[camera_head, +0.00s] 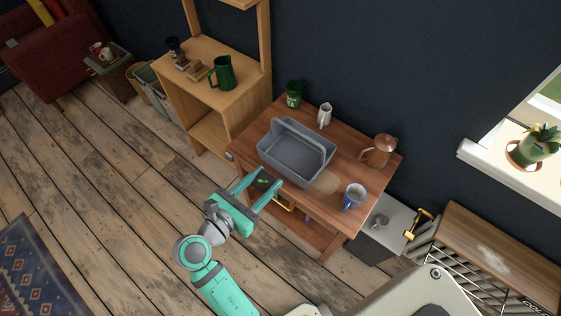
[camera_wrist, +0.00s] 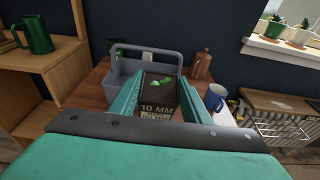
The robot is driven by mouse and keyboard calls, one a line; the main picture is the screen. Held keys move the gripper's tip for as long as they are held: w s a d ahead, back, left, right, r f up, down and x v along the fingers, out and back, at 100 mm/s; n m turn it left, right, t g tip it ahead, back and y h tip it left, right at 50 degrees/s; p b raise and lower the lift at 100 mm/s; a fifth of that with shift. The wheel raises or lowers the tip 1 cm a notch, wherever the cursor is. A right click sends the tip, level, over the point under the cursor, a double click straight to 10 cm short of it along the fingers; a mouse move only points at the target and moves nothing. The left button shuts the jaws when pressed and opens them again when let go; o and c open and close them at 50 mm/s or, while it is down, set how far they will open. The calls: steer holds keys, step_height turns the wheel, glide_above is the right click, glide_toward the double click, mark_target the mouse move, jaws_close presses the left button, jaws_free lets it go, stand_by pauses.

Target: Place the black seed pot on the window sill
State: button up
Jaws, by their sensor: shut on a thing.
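The black seed pot (camera_wrist: 157,106) has a small green seedling on top and pale lettering on its side. In the wrist view it sits between the two teal fingers of my gripper (camera_wrist: 158,92), which is shut on it. In the head view my gripper (camera_head: 268,177) holds the pot (camera_head: 262,185) at the front edge of the wooden table; the fingers partly hide it. The white window sill (camera_head: 510,176) is at the right of the head view, well away from my gripper. It also shows at the upper right of the wrist view (camera_wrist: 282,45).
Potted plants (camera_head: 536,150) stand on the sill; its nearer-left part looks bare. The table (camera_head: 240,146) carries a grey caddy (camera_head: 290,170), a copper pot (camera_head: 378,151), a blue mug (camera_head: 353,197), a white jug (camera_head: 325,115) and a green cup (camera_head: 293,94). A slatted wooden-topped unit (camera_head: 490,250) stands below the sill.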

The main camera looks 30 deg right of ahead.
mark_target(260, 187)
steer(key=a+y, duration=0.1)
steer(key=s+a+r, duration=0.1)
steer(key=a, duration=0.1)
steer(key=shift+s+a+r+g+y, duration=0.1)
steer(key=shift+s+r+g+y, duration=0.1)
steer(key=shift+g+y, duration=0.15)
steer(key=shift+s+a+r+g+y, duration=0.15)
steer(key=shift+s+a+y, duration=0.05)
steer(key=shift+a+y, duration=0.3)
steer(key=shift+s+a+r+g+y, duration=0.1)
steer(key=shift+s+a+r+y, duration=0.1)
steer(key=shift+a+y, duration=0.25)
